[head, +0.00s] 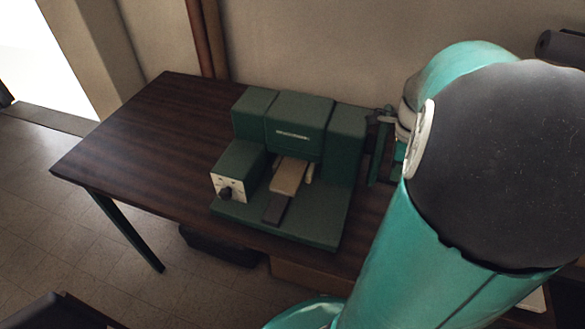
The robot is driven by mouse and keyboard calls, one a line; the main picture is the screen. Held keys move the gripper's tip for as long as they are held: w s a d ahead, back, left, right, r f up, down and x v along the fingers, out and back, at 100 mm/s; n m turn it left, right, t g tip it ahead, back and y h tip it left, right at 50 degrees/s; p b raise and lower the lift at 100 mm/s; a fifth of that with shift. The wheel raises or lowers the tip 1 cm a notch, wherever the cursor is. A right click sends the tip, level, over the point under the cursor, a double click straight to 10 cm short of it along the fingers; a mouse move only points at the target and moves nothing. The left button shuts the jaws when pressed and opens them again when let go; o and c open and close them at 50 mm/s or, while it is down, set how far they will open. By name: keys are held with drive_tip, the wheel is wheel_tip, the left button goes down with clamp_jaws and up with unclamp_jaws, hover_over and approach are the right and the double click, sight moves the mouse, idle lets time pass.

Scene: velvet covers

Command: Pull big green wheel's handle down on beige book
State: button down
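A dark green press-like machine (300,128) stands on the table. A beige book (289,177) lies flat in its central opening, under the raised upper block. At the machine's right side a narrow dark green part (379,152), which looks like the big wheel seen nearly edge-on, is partly hidden by my arm. Its handle cannot be made out clearly. My gripper (380,117) is small and dark at the upper end of this part, close to it or touching it. Whether the fingers are open or shut on a handle cannot be told.
The brown wooden table (150,130) is bare left of the machine. A control box with a black knob (226,193) sits at the machine's front left. Dark boxes (220,246) lie under the table. My teal arm fills the right side and hides the table there.

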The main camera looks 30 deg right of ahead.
wheel_tip(320, 180, up, 12)
drive_tip(key=shift+r, duration=0.15)
idle(0.9)
drive_tip(key=w+a+f+n+t, duration=0.1)
drive_tip(key=a+n+t, duration=0.1)
drive_tip(key=a+n, duration=1.2)
drive_tip(key=w+a+f+n+t, duration=0.1)
drive_tip(key=a+f+n+t, duration=0.1)
drive_tip(key=a+n, duration=1.1)
drive_tip(key=a+t, duration=0.1)
drive_tip(key=a, duration=0.2)
drive_tip(key=shift+a+n+t, duration=0.25)
drive_tip(key=shift+n+t, duration=0.05)
drive_tip(key=shift+n, duration=0.1)
drive_tip(key=shift+s+f, duration=0.1)
